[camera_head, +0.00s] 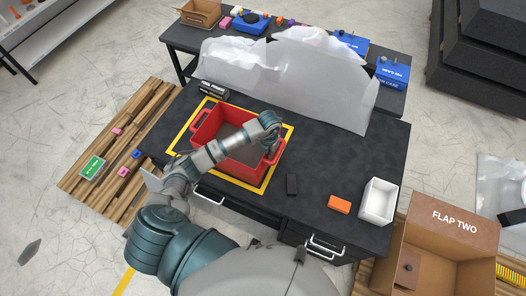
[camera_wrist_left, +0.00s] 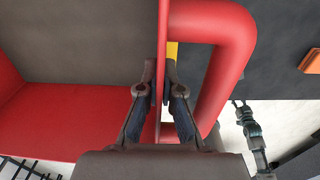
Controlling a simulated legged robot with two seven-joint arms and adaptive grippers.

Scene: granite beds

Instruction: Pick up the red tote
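The red tote (camera_head: 207,127) sits upright inside a yellow-outlined square on the dark workbench, its inside grey. My left gripper (camera_head: 270,152) is at the tote's right side, by its looped handle. In the left wrist view, the fingers (camera_wrist_left: 160,90) stand on either side of the tote's thin red wall (camera_wrist_left: 162,30), close against it, with the handle (camera_wrist_left: 235,50) just to the right. A dark gripper (camera_wrist_left: 245,120), seemingly my right one, shows small at the lower right; its opening is unclear. My left arm hides part of the tote's front.
On the bench are a black item (camera_head: 292,184), an orange block (camera_head: 339,204) and a white bin (camera_head: 378,201). A translucent sheet (camera_head: 290,75) stands behind. An open cardboard box (camera_head: 455,225) is at right; wooden pallets (camera_head: 110,160) lie at left.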

